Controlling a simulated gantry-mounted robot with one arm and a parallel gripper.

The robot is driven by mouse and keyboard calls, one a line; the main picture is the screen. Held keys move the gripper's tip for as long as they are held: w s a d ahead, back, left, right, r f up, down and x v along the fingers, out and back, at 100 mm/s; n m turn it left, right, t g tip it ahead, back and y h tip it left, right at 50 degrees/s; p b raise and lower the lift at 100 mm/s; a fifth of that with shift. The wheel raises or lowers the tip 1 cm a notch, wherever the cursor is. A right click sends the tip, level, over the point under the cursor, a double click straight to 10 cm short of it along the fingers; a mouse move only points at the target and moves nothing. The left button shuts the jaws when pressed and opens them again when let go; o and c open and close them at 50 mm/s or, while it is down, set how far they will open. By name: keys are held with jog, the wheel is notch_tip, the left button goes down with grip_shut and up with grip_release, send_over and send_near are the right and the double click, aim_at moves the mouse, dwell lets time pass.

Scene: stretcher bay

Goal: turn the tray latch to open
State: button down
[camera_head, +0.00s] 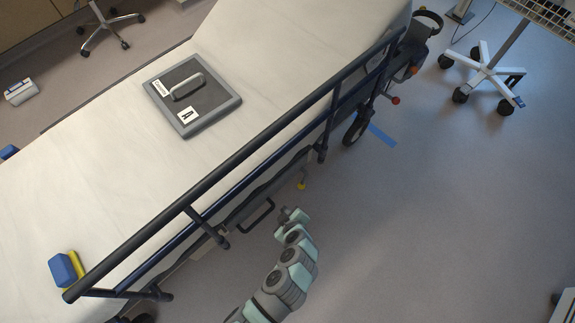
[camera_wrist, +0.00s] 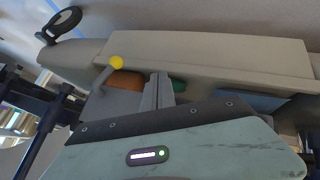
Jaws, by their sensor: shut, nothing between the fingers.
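The latch lever is a short grey arm with a yellow knob (camera_wrist: 117,62), seen left of my fingers in the wrist view. In the head view the yellow knob (camera_head: 302,186) hangs low on the stretcher's near side. An orange-brown patch (camera_wrist: 125,82) and a green patch (camera_wrist: 178,85) show on either side of my fingers. My gripper (camera_wrist: 158,78) is shut and empty, apart from the knob in the wrist picture. In the head view my gripper (camera_head: 293,214) is just below the knob. Whether the fingers touch the lever's base or the panel cannot be told.
A black handle (camera_head: 262,216) is left of my gripper, under the dark side rail (camera_head: 240,158). A grey lidded case (camera_head: 218,108) lies on the stretcher's white mattress (camera_head: 110,160). A wheeled stand (camera_head: 484,72) is at upper right. The floor (camera_head: 430,220) to the right is clear.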

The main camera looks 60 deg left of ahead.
jog(key=shift+s+d+r, duration=0.25)
jog(key=shift+s+d, duration=0.2)
jog(key=shift+d, duration=0.05)
jog(key=shift+s+d+r, duration=0.2)
jog(key=shift+s+d, duration=0.2)
jog(key=shift+d, duration=0.05)
